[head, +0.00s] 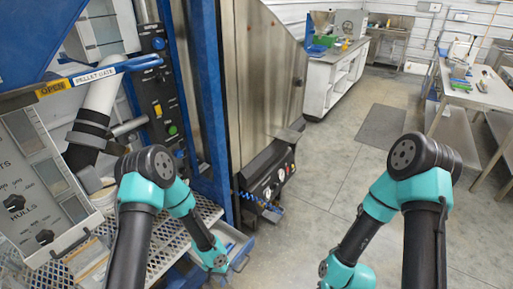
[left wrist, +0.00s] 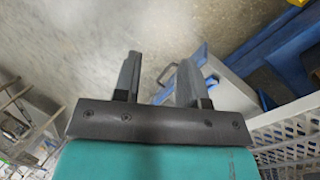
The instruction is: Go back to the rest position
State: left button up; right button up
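My left gripper (left wrist: 158,78) shows in the left wrist view with its two dark fingers apart and nothing between them. Beyond the fingertips are bare concrete floor and a blue-edged drawer (left wrist: 215,72) with a dark handle. In the head view my left arm bends down in front of the machine, its teal wrist beside the drawer (head: 240,250); the fingers are not clear there. My right arm reaches down at the right over open floor. Its gripper is below the frame.
A perforated metal shelf (head: 165,235) lies under my left arm. A blue frame post (head: 208,100) and a steel hopper panel (head: 262,80) stand behind it. A control panel (head: 40,185) is at the left. The floor (head: 320,190) between my arms is clear.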

pick_arm(q)
jog(key=s+a+r+n+t, duration=0.3)
jog(key=s+a+r+n, duration=0.1)
jog(key=s+a+r, duration=0.3)
jog(key=s+a, duration=0.2)
jog(key=s, duration=0.1)
jog(key=shift+s+a+n, duration=0.3)
jog(key=shift+s+n, duration=0.1)
